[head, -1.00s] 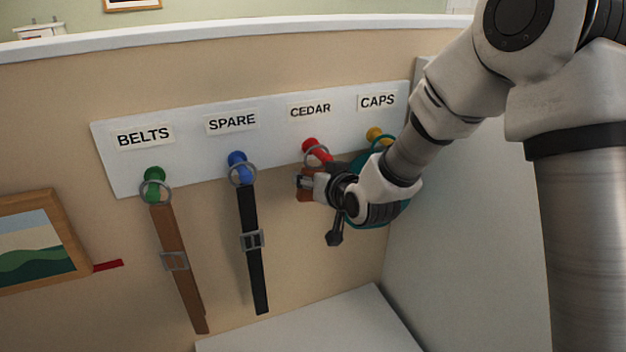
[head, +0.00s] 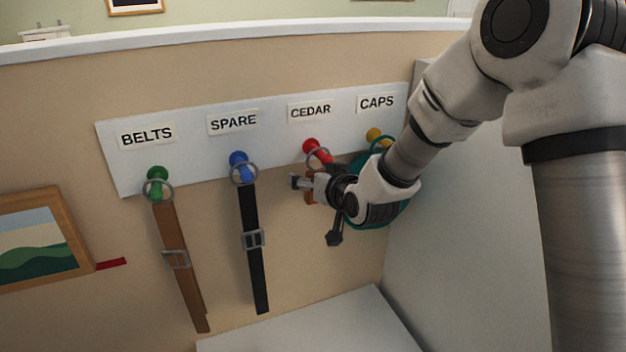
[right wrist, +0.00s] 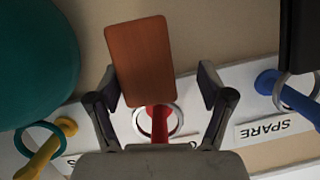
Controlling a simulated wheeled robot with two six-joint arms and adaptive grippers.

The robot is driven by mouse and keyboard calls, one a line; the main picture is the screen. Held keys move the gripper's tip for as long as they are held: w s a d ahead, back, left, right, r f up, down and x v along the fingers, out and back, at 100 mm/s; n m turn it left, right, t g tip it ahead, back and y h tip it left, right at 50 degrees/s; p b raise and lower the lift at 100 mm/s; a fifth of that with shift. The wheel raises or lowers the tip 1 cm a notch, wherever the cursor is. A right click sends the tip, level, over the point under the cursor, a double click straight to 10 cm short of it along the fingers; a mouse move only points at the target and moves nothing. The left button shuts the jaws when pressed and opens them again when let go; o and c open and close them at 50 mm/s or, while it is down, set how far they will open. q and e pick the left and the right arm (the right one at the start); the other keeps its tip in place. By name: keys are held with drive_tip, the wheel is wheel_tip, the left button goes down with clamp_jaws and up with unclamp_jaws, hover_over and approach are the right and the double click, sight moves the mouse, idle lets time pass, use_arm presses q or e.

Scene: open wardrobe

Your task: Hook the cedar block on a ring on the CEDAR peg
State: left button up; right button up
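The cedar block (right wrist: 143,52) is a flat reddish-brown piece. In the head view only a sliver of it (head: 310,198) shows behind my gripper. Its metal ring (right wrist: 176,122) is around the red CEDAR peg (head: 311,146), and the block hangs below the peg. The red peg (right wrist: 159,122) also shows through the ring in the right wrist view. My right gripper (right wrist: 158,82) is open, with one finger on each side of the block. There is a clear gap to the SPARE-side finger; the other finger is close to the block, contact unclear. My left gripper is not in view.
A black belt (head: 251,215) hangs on the blue SPARE peg (head: 238,160), and a brown belt (head: 176,235) on the green BELTS peg (head: 155,175). A teal cap (right wrist: 35,55) hangs by the yellow CAPS peg (head: 374,135), close beside my gripper. A side wall (head: 465,240) stands right.

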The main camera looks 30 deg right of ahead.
drive_tip(key=v, duration=1.2)
